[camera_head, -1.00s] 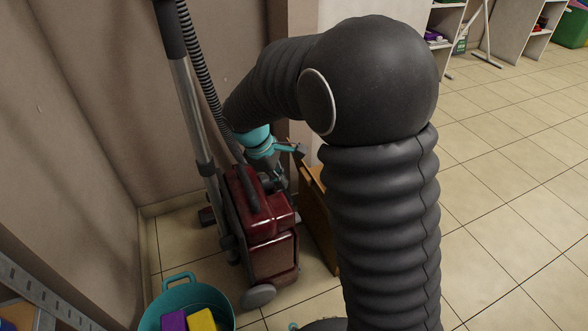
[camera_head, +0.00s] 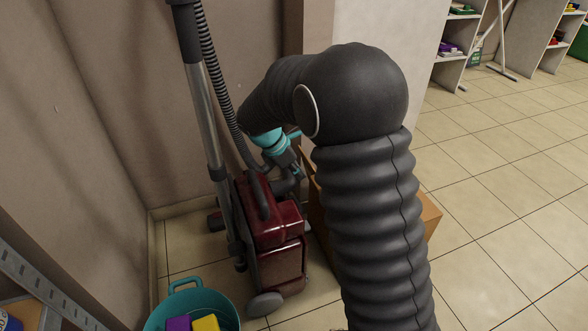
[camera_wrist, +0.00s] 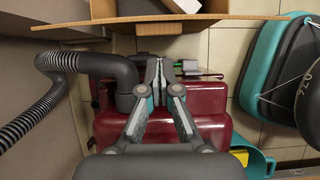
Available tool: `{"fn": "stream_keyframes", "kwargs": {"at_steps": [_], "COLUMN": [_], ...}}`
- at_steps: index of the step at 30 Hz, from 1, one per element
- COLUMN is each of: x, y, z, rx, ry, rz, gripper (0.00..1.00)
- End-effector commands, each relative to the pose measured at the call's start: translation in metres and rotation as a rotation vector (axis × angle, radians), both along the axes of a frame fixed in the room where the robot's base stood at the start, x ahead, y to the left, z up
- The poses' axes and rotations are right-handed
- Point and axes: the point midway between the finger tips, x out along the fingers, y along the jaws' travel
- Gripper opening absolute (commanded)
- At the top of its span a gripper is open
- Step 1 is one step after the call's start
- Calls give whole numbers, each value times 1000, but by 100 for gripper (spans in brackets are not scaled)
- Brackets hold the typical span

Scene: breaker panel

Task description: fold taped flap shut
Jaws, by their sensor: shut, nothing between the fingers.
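A brown cardboard box (camera_head: 430,216) stands on the floor behind my arm in the head view, mostly hidden by it. In the wrist view a long cardboard edge (camera_wrist: 80,27) crosses the top of the picture, with part of an open interior beyond it. I cannot tell which panel is the taped flap, and no tape is clear. My gripper (camera_wrist: 158,64) is shut and empty, its fingertips pointing at the cardboard and appearing a little short of it. In the head view the fingertips are hard to make out beside the vacuum cleaner.
A dark red vacuum cleaner (camera_head: 272,225) stands close under my gripper, with its hose (camera_wrist: 45,115) and upright tube beside it. A teal bucket (camera_head: 190,288) holds purple and yellow things. Walls close off the left and back.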

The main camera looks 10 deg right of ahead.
Motion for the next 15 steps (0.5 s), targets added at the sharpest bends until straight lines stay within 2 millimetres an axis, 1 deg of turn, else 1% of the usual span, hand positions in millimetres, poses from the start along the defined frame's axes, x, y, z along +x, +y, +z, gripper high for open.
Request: {"fn": "stream_keyframes", "kwargs": {"at_steps": [1,6,9,15], "x": [1,4,5,7], "y": [-5,-17,-21,-25], "z": [-11,-33,-41,-48], "rx": [-1,-1,0,1], "ry": [2,3,0,-1], "rz": [-2,-1,-1,0], "gripper": [0,0,0,0]}}
